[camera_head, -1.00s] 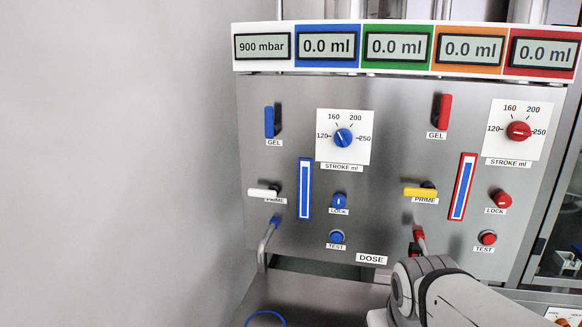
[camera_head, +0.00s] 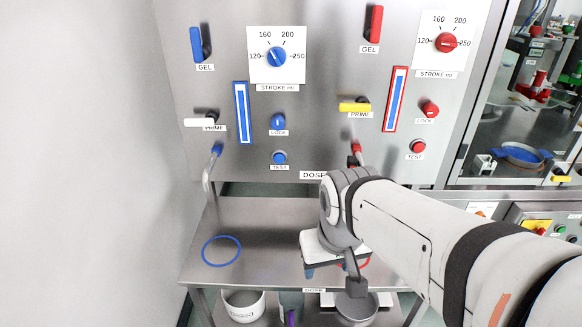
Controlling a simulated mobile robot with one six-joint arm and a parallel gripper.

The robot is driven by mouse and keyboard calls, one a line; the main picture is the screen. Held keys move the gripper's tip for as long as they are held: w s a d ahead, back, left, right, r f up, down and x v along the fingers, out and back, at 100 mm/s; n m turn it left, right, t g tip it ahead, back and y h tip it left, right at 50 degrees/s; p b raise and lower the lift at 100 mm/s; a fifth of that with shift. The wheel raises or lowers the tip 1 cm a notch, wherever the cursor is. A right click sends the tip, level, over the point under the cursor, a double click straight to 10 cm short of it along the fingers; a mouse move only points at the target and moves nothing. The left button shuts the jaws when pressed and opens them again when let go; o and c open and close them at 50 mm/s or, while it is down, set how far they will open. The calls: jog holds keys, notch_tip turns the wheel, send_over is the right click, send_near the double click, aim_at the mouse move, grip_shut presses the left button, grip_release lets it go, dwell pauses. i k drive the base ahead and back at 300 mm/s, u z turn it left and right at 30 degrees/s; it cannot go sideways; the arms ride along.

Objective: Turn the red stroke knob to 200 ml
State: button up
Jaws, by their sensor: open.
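The red stroke knob (camera_head: 446,42) sits on a white dial plate (camera_head: 436,66) at the upper right of the steel panel. The dial is marked 120, 160, 200 and 250, with 200 at the upper right. The knob's white mark lies roughly level, along the line between 120 and 250; I cannot tell which end is the pointer. My gripper (camera_head: 328,268) is low in the middle, over the steel shelf, far below and left of the knob. It is open and apart from the panel; the arm partly hides it.
A blue stroke knob (camera_head: 277,57) is on the left dial. The red gel lever (camera_head: 374,24), yellow prime lever (camera_head: 355,107), red lock knob (camera_head: 430,110) and red test button (camera_head: 418,146) stick out near the red dial. A blue ring (camera_head: 221,251) lies on the shelf.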

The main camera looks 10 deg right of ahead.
aim_at(446, 42)
jog(key=u, duration=0.35)
jog(key=k, duration=1.2)
jog(key=z, duration=1.25)
jog(key=i, duration=1)
jog(key=z, duration=0.05)
